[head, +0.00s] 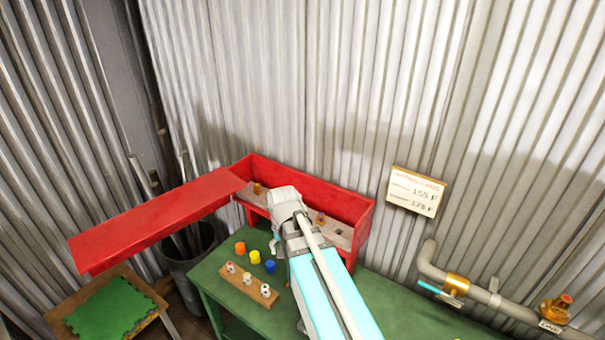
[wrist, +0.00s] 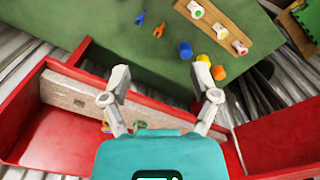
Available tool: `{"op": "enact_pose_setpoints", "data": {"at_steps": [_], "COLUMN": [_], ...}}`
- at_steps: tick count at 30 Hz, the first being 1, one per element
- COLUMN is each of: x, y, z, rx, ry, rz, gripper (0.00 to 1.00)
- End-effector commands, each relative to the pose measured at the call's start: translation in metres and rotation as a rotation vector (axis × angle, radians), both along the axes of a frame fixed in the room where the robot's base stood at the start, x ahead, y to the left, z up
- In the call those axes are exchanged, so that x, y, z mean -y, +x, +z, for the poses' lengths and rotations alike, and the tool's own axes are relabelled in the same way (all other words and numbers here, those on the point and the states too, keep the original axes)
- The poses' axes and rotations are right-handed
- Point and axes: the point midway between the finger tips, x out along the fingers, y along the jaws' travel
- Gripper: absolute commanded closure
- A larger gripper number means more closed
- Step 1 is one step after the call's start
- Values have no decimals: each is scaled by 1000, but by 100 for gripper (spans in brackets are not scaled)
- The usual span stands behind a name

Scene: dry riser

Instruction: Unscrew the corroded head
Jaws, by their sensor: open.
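No head that I can surely call the corroded one shows. Small brass-coloured heads sit on the drilled shelf (head: 338,238) of the open red box; one head (head: 257,188) is at its left and another head (head: 321,219) nearer its right. My gripper (wrist: 161,68) is open with nothing between its fingers. In the wrist view it hangs over the red box's front edge and the green bench (wrist: 140,50). In the head view my own arm covers the middle of the box, and the fingertips are hidden there.
The red lid (head: 155,220) juts left over a grey bin (head: 188,284). A pipe (head: 436,268) with brass valves runs along the right wall.

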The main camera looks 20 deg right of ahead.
Motion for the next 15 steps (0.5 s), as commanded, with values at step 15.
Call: {"op": "enact_pose_setpoints", "data": {"at_steps": [15], "x": [83], "y": [139], "z": [67], "rx": [1], "ry": [0], "rz": [-921], "gripper": [21]}}
